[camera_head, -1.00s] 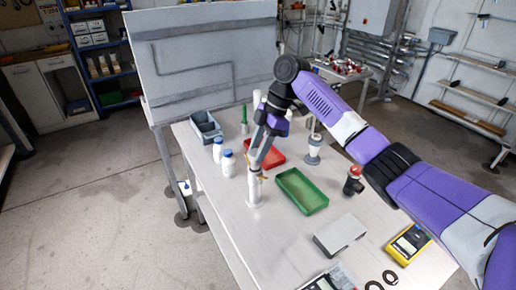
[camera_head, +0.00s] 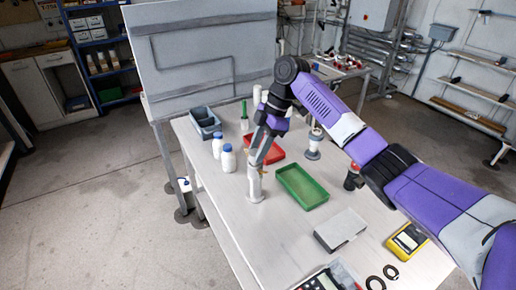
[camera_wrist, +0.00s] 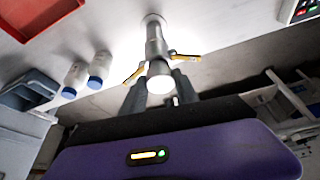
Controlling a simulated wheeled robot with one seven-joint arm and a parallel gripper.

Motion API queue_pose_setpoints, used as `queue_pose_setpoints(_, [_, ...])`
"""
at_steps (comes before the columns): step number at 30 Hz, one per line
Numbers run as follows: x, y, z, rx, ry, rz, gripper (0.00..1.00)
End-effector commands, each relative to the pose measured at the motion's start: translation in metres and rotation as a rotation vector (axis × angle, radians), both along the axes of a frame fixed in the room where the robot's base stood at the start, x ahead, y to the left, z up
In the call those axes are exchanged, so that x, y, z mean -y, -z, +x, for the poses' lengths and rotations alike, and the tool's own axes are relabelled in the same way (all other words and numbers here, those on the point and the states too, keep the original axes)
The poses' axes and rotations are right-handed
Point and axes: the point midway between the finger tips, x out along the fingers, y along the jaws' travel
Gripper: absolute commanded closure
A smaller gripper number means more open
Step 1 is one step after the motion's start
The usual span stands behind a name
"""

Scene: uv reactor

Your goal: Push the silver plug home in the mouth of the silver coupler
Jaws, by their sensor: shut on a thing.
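The silver coupler (camera_head: 255,188) stands upright on the bench in the head view. In the wrist view the coupler (camera_wrist: 154,42) has a brass-coloured lever on each side near its mouth. The silver plug (camera_wrist: 160,83) shows there as a bright round end in line with the coupler's mouth. My gripper (camera_head: 257,165) is above the coupler, pointing down. In the wrist view my gripper (camera_wrist: 160,90) has its two fingers on either side of the plug, shut on it. The plug is hidden in the head view, and how deep it sits cannot be told.
Two white bottles (camera_head: 229,159) with blue caps stand left of the coupler. A green tray (camera_head: 303,204) is close on its right, and a red tray (camera_head: 277,157) lies behind. A grey bin (camera_head: 205,125) is at the back left. Bare bench (camera_head: 250,230) lies in front.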

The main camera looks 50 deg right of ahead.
Motion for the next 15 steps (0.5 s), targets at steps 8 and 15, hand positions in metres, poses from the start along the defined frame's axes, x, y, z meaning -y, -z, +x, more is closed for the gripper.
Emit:
queue_pose_setpoints(8, [0.0,0.007,0.0,0.0,0.0,0.001,1.0])
queue_pose_setpoints(15, [0.0,0.013,0.0,0.0,0.0,0.001,1.0])
